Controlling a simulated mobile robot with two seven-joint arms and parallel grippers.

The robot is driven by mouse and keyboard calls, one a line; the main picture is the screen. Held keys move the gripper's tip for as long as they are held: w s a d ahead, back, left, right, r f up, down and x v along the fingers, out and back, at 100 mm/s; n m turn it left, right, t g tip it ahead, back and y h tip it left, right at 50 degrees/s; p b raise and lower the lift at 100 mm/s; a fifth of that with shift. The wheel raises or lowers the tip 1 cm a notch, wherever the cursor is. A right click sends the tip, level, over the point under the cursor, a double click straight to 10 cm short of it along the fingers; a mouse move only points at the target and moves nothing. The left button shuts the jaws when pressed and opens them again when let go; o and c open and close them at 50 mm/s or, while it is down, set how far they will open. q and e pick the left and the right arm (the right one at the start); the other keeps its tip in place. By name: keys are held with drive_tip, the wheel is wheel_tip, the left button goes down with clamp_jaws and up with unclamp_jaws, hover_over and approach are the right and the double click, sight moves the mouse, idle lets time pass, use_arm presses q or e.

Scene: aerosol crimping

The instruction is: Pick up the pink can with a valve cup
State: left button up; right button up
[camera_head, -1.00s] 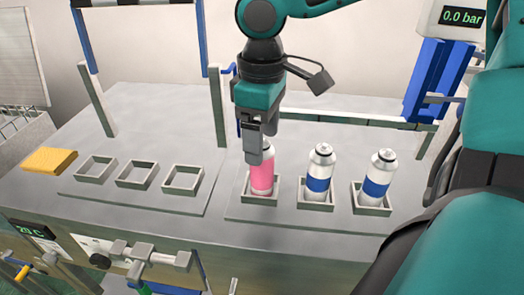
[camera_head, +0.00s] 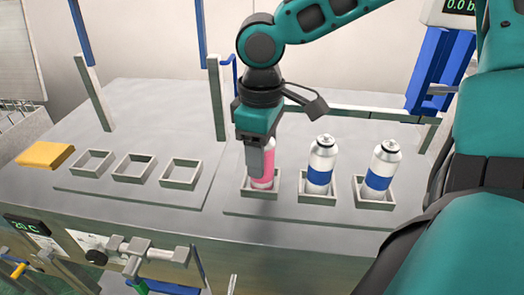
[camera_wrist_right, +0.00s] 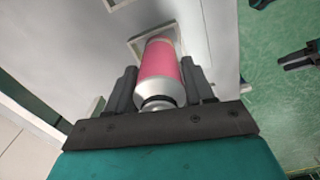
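The pink can (camera_head: 264,170) stands upright in the leftmost square holder of the right-hand plate. Its silver shoulder and top end face me in the right wrist view (camera_wrist_right: 158,66). My right gripper (camera_head: 260,165) points down over it, with one finger on each side of the can, as the wrist view shows (camera_wrist_right: 160,85). The fingers lie very close to the can; I cannot tell whether they press on it. The gripper hides the can's top in the head view.
Two white cans with blue bands (camera_head: 320,168) (camera_head: 381,172) stand in holders to the right of the pink one. Several empty square holders (camera_head: 181,174) sit on the left plate. A yellow block (camera_head: 45,155) lies at the far left. A grey post (camera_head: 217,100) stands behind.

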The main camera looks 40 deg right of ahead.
drive_tip(key=c, duration=0.7)
drive_tip(key=shift+c, duration=0.2)
drive_tip(key=shift+r, duration=0.15)
